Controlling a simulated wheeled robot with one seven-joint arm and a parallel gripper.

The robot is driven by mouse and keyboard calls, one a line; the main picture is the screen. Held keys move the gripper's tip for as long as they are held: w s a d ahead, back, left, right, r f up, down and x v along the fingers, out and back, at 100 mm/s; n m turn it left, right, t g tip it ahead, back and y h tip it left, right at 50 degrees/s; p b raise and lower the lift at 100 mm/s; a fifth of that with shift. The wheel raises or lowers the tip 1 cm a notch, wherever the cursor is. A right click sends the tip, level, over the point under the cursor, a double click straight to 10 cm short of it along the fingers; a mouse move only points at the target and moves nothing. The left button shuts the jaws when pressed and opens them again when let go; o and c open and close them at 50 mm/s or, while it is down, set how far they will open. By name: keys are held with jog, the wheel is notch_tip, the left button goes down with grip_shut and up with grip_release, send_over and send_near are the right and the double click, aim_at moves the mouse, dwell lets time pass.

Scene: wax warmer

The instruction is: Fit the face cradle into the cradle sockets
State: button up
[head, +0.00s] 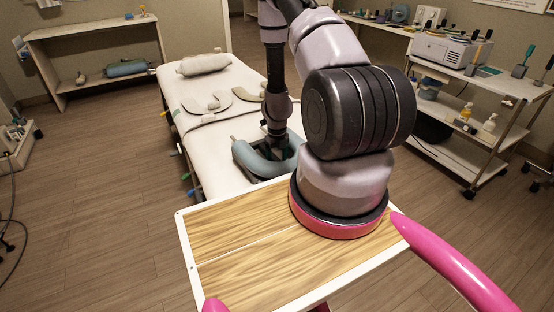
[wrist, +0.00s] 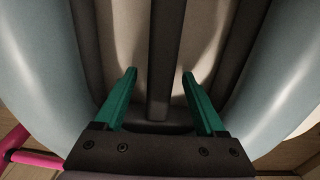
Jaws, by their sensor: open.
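The face cradle (head: 247,158) is a blue-grey U-shaped cushion at the near end of the white massage table, beyond my wooden top. In the wrist view its cushion (wrist: 35,65) curves along both sides, with dark frame bars inside. My gripper (head: 284,150) reaches down into the cradle's opening. In the wrist view my gripper (wrist: 160,75) has its green fingers apart, with a dark middle bar (wrist: 165,55) between them. The cradle sockets cannot be made out; my arm and the cradle cover much of the table's near end.
The massage table (head: 205,155) carries a rolled towel (head: 204,64) and pale curved pads (head: 208,104). A shelf unit (head: 95,55) stands back left. A trolley (head: 480,125) with a white machine (head: 446,52) and bottles stands right. The floor (head: 95,160) left of the table is clear.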

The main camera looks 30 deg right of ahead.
grip_shut()
jog(key=shift+r, duration=0.1)
dwell(1.2)
